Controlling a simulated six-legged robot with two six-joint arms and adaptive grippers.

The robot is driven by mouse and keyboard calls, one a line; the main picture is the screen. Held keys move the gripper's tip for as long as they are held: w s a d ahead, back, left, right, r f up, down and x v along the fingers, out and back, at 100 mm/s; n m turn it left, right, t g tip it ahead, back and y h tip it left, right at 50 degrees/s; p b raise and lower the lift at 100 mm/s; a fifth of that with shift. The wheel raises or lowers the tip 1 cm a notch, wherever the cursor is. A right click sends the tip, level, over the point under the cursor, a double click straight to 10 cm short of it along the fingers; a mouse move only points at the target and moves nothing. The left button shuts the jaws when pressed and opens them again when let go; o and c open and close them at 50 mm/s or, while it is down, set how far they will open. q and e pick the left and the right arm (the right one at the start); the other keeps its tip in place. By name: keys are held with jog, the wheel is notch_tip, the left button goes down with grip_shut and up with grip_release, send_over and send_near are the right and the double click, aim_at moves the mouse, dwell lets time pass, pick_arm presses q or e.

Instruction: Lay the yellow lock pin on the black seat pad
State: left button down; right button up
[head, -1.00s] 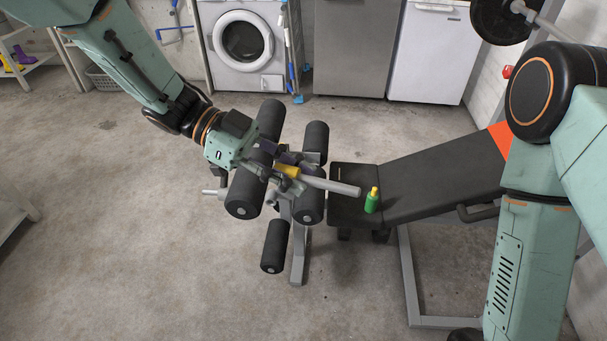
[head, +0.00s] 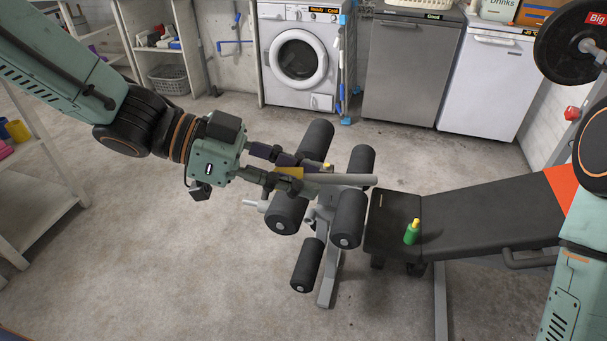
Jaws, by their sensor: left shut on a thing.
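The yellow lock pin (head: 289,172) has a yellow grip and what looks like a long grey shaft pointing right. My left gripper (head: 282,171) is shut on the yellow part, its fingers hiding some of it. The pin appears above the black foam rollers, with the shaft's tip left of the seat pad. The black seat pad (head: 385,232) is the short flat section at the bench's left end, right of the rollers. My right gripper is out of view; only part of my right arm shows at the right edge.
A green bottle (head: 411,234) with a yellow top stands at the seat pad's right side. The long backrest (head: 490,217) rises to the right. Black rollers (head: 348,220) on a grey frame stand left of the pad. A washing machine (head: 297,60) is behind. Floor at left is clear.

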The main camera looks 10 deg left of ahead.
pick_arm(q)
jog(key=w+d+f+m+g+y, duration=0.4)
jog(key=w+d+f+m+g, duration=0.1)
jog(key=f+m+g, duration=0.5)
jog(key=shift+m+g, duration=1.2)
jog(key=shift+g, duration=0.5)
